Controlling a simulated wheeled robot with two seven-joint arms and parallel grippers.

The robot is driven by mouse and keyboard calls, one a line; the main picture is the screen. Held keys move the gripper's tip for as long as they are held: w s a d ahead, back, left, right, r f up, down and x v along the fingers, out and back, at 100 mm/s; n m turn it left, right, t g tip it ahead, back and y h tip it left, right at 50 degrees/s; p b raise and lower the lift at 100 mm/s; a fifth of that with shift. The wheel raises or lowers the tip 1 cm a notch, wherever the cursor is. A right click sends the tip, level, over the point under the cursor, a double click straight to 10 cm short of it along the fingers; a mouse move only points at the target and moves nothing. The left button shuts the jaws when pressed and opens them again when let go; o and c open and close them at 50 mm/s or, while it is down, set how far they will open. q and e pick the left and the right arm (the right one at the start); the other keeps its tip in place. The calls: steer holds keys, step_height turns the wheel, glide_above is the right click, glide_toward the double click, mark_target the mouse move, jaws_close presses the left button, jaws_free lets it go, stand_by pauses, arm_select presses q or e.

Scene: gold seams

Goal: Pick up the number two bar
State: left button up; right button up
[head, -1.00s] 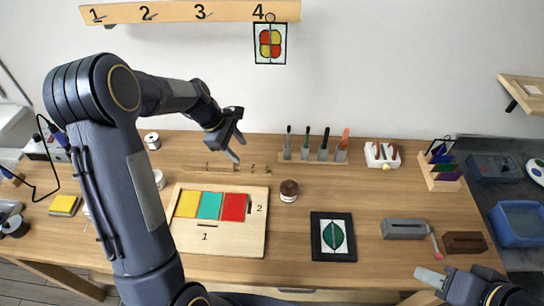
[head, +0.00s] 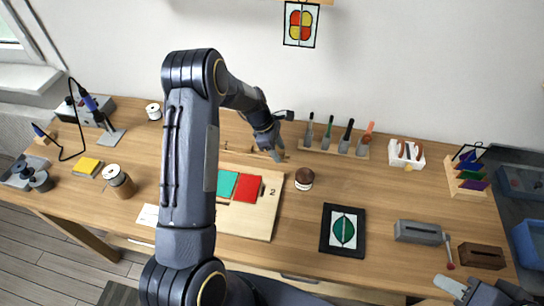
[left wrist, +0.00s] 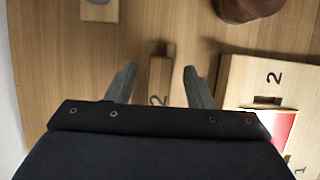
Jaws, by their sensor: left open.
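The number two bar (left wrist: 160,76) is a light wooden piece with a dark 2, lying on the table in the left wrist view. My left gripper (left wrist: 160,84) is open, with one finger on each side of the bar and gaps between. In the head view my left gripper (head: 277,153) is low over the table behind the board; I cannot make out the bar there. My right gripper (head: 450,287) is at the lower right, and I cannot tell whether it is open.
The wooden board (head: 262,222) with coloured panels and a slot marked 2 lies close by, partly behind my left arm. A brown round jar (head: 304,179) is right of my left gripper. A tool rack (head: 335,148) stands behind it. A framed leaf panel (head: 342,231) lies farther right.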

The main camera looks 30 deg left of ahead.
arm_select(q)
jaws_close()
stand_by(0.3)
steer(key=shift+r, duration=0.1)
